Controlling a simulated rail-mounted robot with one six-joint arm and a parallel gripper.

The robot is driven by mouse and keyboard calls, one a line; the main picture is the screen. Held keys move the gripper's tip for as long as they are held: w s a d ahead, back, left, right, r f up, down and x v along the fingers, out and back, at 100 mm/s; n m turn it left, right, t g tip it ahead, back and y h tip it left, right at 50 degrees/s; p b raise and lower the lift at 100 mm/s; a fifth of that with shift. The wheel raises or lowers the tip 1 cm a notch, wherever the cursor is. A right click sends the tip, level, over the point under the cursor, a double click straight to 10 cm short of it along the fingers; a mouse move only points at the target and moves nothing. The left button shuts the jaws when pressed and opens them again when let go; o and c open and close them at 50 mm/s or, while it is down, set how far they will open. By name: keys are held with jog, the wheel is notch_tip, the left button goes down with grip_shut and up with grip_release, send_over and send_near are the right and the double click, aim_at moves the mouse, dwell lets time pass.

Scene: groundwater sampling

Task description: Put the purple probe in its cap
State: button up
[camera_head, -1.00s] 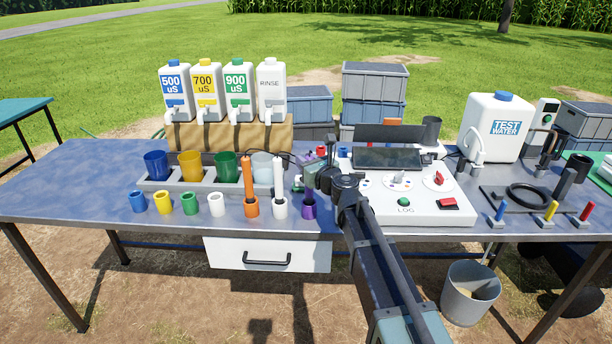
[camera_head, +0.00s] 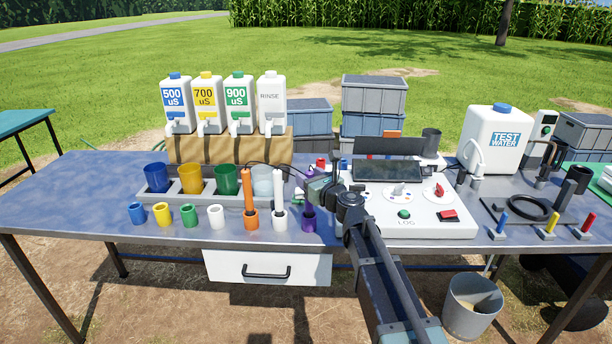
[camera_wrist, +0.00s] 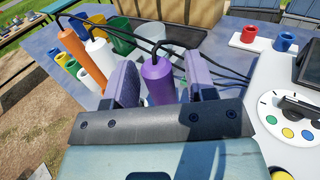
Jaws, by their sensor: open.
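The purple probe (camera_wrist: 158,82) stands upright between the two spread fingers of my gripper (camera_wrist: 160,88) in the wrist view, with gaps on both sides and its black cable leaving the top. In the head view the purple probe (camera_head: 309,195) rises from the purple cap (camera_head: 308,223), its lower end inside the cap. My gripper (camera_head: 316,187) is open around the probe's upper part and partly hides it. The bottom of the probe inside the cap is hidden.
The white probe (camera_head: 280,194) and orange probe (camera_head: 249,198) stand upright in their caps close to the left. The white meter box (camera_head: 440,226) is close on the right. Cables run behind the probes.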

jog(key=v, duration=1)
jog(key=s+d+f+n+g+h, duration=0.3)
jog(key=s+f+n+g, duration=0.75)
jog(key=n, duration=0.75)
jog(key=s+d+f+n+g+h, duration=0.2)
jog(key=s+d+f+n+h, duration=0.1)
jog(key=s+d+n+h, duration=0.1)
jog(key=s+d+f+n+g+h, duration=0.2)
jog(key=s+d+f+n+h, duration=0.1)
jog(key=s+d+n, duration=0.3)
jog(key=s+d, duration=0.2)
jog(key=shift+s+d+f+n+h, duration=0.2)
jog(key=shift+s+f+n+h, duration=0.1)
jog(key=shift+s+f+h, duration=0.1)
notch_tip(320, 180, up, 7)
jog(key=p, duration=0.6)
jog(key=shift+f, duration=0.15)
